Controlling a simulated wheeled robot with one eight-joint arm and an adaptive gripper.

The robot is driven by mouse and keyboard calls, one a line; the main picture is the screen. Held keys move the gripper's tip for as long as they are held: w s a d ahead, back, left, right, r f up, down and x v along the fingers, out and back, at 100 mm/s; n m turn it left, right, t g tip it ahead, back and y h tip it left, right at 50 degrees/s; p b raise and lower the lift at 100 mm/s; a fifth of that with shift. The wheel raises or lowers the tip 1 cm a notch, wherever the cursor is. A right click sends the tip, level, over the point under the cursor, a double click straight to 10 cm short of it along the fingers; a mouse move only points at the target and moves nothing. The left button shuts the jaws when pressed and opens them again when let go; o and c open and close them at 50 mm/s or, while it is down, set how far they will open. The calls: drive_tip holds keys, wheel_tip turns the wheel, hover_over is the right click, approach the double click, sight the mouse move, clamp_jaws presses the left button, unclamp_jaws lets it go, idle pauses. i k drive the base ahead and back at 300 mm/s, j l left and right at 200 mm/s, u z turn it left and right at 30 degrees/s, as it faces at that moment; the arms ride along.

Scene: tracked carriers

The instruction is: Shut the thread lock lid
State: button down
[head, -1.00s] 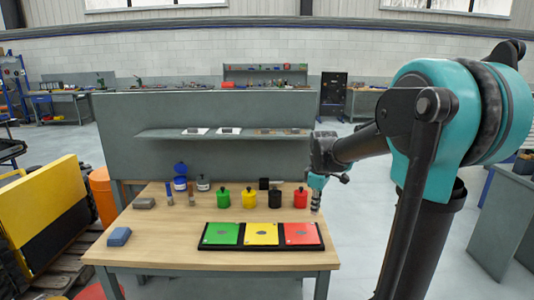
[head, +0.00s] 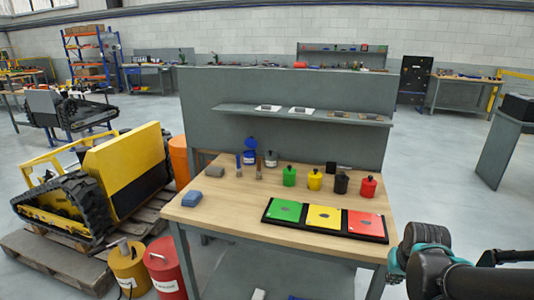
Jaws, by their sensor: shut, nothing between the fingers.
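A small blue pot (head: 250,157) stands at the back of the wooden table, left of centre. Its blue lid (head: 250,142) appears raised open at the back. A grey pot (head: 271,159) with a pale label and dark top stands just right of it. Their labels are too small to read, so I cannot confirm which is the thread lock. My arm shows only at the lower right, off the table's right front corner and well away from the pots. My gripper's fingertips do not show.
Green (head: 289,176), yellow, black and red pots stand to the right, behind a tray (head: 268,217) of three coloured plates. A shelf (head: 300,115) hangs behind.

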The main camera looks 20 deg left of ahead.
sight(249, 142)
drive_tip(key=j+u, duration=0.1)
drive_tip(key=j, duration=0.65)
drive_tip(key=i+j+u, duration=0.1)
drive_tip(key=j, duration=0.65)
drive_tip(key=i+j+u, duration=0.1)
drive_tip(key=j, duration=0.6)
